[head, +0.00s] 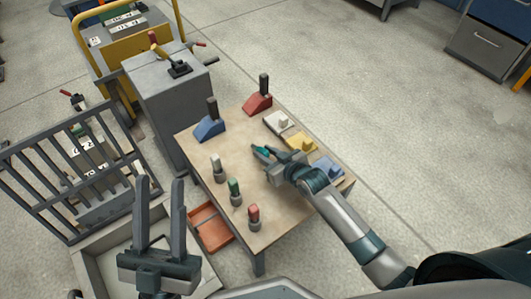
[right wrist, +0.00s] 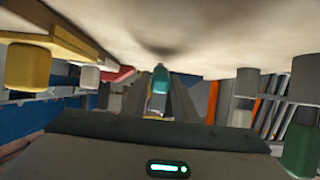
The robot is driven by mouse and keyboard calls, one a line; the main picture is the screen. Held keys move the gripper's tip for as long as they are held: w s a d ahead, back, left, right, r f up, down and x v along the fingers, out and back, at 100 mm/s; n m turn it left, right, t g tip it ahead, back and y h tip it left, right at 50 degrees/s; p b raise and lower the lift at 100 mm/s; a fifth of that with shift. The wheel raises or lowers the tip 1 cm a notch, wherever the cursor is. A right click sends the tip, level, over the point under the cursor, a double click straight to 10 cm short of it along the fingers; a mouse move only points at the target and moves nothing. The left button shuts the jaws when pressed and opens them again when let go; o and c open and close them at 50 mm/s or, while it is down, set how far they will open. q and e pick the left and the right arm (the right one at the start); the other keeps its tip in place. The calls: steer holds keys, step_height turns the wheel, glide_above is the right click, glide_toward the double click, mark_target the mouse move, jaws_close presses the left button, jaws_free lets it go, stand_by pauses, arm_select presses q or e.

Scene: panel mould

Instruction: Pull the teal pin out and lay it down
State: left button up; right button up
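The teal pin (head: 262,149) is between the fingers of my right gripper (head: 264,151), which reaches in low over the wooden table from the right. In the right wrist view the teal pin (right wrist: 159,82) fills the gap between the grey fingertips (right wrist: 160,90), which look shut on it. That view is upside down, with the tabletop at the top. The pin's lower end is hard to make out, so I cannot tell whether it touches the table. My left gripper (head: 160,215) is open and empty, in front of the table's left side.
The table (head: 225,150) holds blue (head: 210,128) and red (head: 258,103) blocks with dark posts, white, yellow (head: 299,141) and light-blue pieces, and white, green (head: 234,188) and red pins. An orange tray (head: 212,228) is below its left edge. A railing and grey cabinet stand left.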

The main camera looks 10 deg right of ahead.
steer(key=shift+o, duration=1.3)
steer(key=shift+s+d+r, duration=0.2)
steer(key=shift+s+r, duration=0.05)
steer(key=shift+s, duration=0.2)
steer(key=p+v, duration=0.2)
steer(key=v, duration=0.3)
steer(key=shift+r, duration=0.1)
arm_select(q)
steer(key=w+d+f+g+y+p, duration=0.1)
steer(key=w+f+g+y+p, duration=0.1)
steer(key=f+g, duration=0.6)
steer(key=shift+w+f+g+p, duration=0.35)
steer(key=shift+w+f, duration=0.4)
steer(key=shift+f, duration=1.95)
arm_select(e)
steer(key=v, duration=1.1)
steer(key=shift+s, duration=0.15)
arm_select(q)
steer(key=shift+d+f, duration=0.1)
